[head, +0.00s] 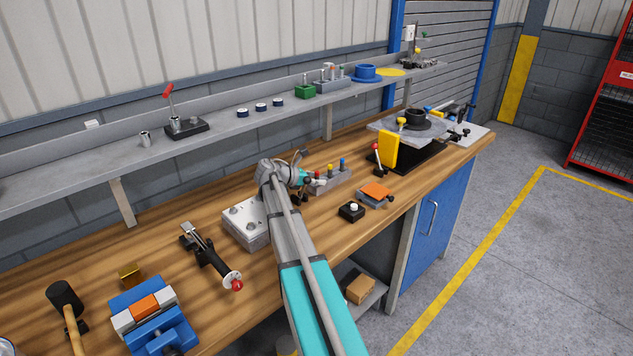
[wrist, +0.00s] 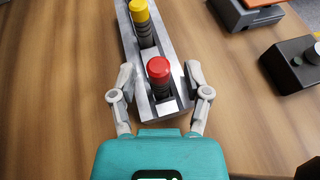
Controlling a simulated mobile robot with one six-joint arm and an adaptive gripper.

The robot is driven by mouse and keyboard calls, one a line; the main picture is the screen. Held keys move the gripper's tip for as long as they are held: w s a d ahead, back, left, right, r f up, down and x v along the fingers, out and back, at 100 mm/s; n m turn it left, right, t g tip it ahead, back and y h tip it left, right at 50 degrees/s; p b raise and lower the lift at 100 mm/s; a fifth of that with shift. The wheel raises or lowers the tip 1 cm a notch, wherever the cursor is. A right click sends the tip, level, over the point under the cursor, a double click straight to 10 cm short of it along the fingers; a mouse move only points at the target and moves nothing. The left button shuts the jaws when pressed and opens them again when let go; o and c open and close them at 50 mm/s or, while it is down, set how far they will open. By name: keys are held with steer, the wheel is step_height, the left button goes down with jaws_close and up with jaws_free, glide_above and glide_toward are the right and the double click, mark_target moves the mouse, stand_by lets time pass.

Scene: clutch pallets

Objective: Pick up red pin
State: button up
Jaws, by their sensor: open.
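The red pin (wrist: 158,72) has a round red cap on a dark ribbed shaft and stands in the near end of a grey metal rack (wrist: 172,105). My gripper (wrist: 159,80) is open in the wrist view, one finger on each side of the rack's near end, with the red pin between them. I cannot tell if the fingers touch the rack. In the head view, the rack (head: 335,181) lies on the workbench, just beyond my gripper (head: 309,184), and the red pin (head: 317,174) is at its near end.
A yellow pin (wrist: 140,14) stands behind the red one, and a blue pin (head: 342,163) at the rack's far end. A black box with a light knob (head: 351,211) and an orange-topped block (head: 376,192) stand to the right. A metal box (head: 245,222) is left of my arm.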

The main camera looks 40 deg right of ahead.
jaws_close()
steer(key=shift+r, duration=0.2)
stand_by(0.5)
steer(key=shift+r+p, duration=0.95)
steer(key=shift+p, duration=0.2)
steer(key=s+d+r+p, duration=0.1)
steer(key=s+r+p, duration=0.9)
steer(key=s, duration=0.4)
steer(key=shift+r+p, duration=0.35)
steer(key=shift+r, duration=0.05)
